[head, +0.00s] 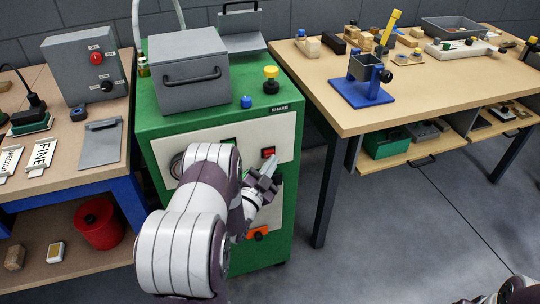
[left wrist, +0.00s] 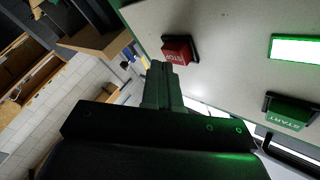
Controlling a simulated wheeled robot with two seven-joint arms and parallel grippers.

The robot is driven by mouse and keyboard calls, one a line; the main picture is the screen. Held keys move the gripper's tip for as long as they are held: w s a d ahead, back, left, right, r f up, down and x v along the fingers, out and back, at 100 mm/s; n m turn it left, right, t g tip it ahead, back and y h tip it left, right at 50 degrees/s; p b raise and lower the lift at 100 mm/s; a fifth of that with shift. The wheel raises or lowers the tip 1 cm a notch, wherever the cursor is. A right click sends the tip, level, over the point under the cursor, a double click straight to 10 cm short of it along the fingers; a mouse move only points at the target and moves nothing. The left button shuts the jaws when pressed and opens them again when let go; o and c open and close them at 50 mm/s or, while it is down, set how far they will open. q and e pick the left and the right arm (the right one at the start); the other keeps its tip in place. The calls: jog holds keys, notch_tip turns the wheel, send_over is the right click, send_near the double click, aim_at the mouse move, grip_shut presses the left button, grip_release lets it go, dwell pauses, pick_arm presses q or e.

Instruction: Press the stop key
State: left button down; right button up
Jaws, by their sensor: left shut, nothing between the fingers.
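The red stop key (head: 268,153) is on the pale front panel (head: 200,143) of the green cabinet, at the panel's right side. In the left wrist view the stop key (left wrist: 177,50) shows its lettering and a dark surround. My left gripper (head: 270,167) is shut and empty, just in front of and below the stop key in the head view. In the left wrist view the closed fingertips (left wrist: 158,68) are beside the key's lower-left edge; I see no clear contact. The green start key (left wrist: 290,112) is apart from the fingers.
An orange switch (head: 258,233) is lower on the cabinet. A grey lidded box (head: 188,70) stands on its green top. A workbench (head: 365,115) stands at right and another bench with a grey control box (head: 86,66) at left. Floor is free between cabinet and right bench.

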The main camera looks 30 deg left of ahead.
pick_arm(q)
jog(key=shift+w+a, duration=0.3)
jog(key=shift+a, duration=0.1)
dwell(0.5)
dwell(0.3)
jog(key=shift+s+d, duration=0.6)
jog(key=shift+d, duration=0.1)
jog(key=s+d+p, duration=0.1)
jog(key=s+d, duration=0.2)
jog(key=shift+s+d+p, duration=0.15)
jog(key=shift+d+p, duration=0.15)
jog(key=shift+d, duration=0.1)
dwell(0.5)
